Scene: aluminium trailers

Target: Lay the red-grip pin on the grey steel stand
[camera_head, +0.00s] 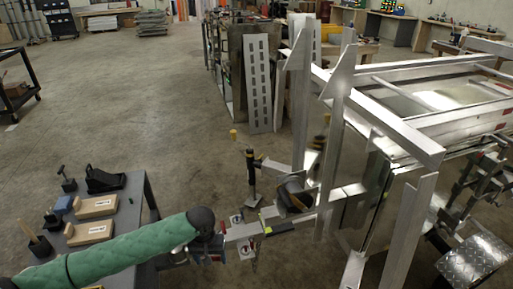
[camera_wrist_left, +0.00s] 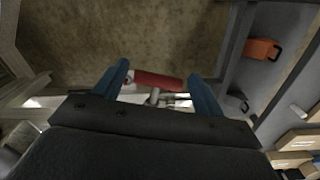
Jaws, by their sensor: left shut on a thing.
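My left gripper (camera_wrist_left: 158,73) is shut on the red-grip pin (camera_wrist_left: 157,79). In the wrist view the red grip lies crosswise between its two blue fingers, with a pale metal part below it partly hidden by the gripper body. In the head view the left gripper (camera_head: 212,256) is at the lower middle, right of the grey steel stand (camera_head: 126,213) and close to the trailer's front end; the pin is too small to make out clearly there. The stand's edge also shows at the right of the wrist view (camera_wrist_left: 237,75). My right gripper is not in view.
On the stand are wooden blocks (camera_head: 97,206), a black wedge-like piece (camera_head: 104,180) and small tools. My green-sleeved arm covers its near part. The aluminium trailer (camera_head: 400,140) with upright posts fills the right. Open concrete floor (camera_head: 150,100) lies behind the stand.

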